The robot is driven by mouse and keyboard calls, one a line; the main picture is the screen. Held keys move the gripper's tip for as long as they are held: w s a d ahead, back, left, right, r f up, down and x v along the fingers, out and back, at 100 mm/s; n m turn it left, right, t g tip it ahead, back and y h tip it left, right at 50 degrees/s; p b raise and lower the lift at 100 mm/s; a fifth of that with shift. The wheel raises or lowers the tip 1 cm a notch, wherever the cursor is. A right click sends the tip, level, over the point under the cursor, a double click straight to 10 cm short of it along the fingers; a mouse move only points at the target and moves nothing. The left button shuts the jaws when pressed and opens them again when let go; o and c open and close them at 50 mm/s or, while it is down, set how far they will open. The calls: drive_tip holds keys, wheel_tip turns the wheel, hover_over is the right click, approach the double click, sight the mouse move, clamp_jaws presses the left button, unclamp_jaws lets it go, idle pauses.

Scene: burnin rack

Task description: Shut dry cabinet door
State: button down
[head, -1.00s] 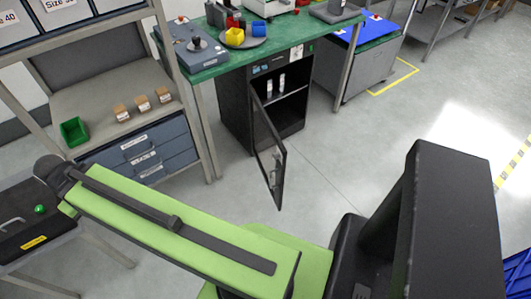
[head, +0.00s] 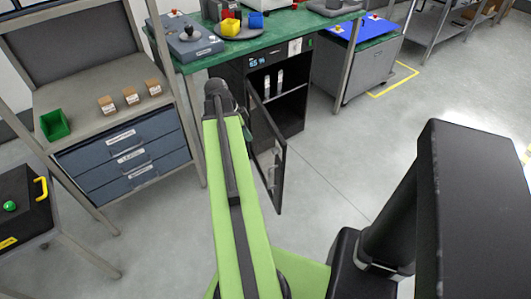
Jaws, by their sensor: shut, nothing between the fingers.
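The dry cabinet (head: 284,57) is a black box under the green bench, with a small lit display on its top panel. Its door (head: 271,170) has a dark frame and a handle near the free edge. The door stands wide open, hinged at the cabinet's left side and swung out toward me. White items (head: 279,76) show on the inner shelf. My green arm reaches forward just left of the door, and its far joint overlaps the cabinet's left side. My gripper does not show; it is hidden beyond the arm's end or out of view.
A bench with blue drawers (head: 125,160), a green bin (head: 55,125) and small boxes stands left. The green bench top (head: 285,38) carries equipment above the cabinet. A grey cart (head: 352,75) stands to the right. The floor right of the door is clear.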

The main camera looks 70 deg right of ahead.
drive_tip(key=s+d+f+b, duration=0.4)
drive_tip(key=s+f+b, duration=0.2)
drive_tip(key=f+b, duration=0.3)
drive_tip(key=shift+d+f, duration=0.15)
drive_tip(key=shift+d, duration=0.1)
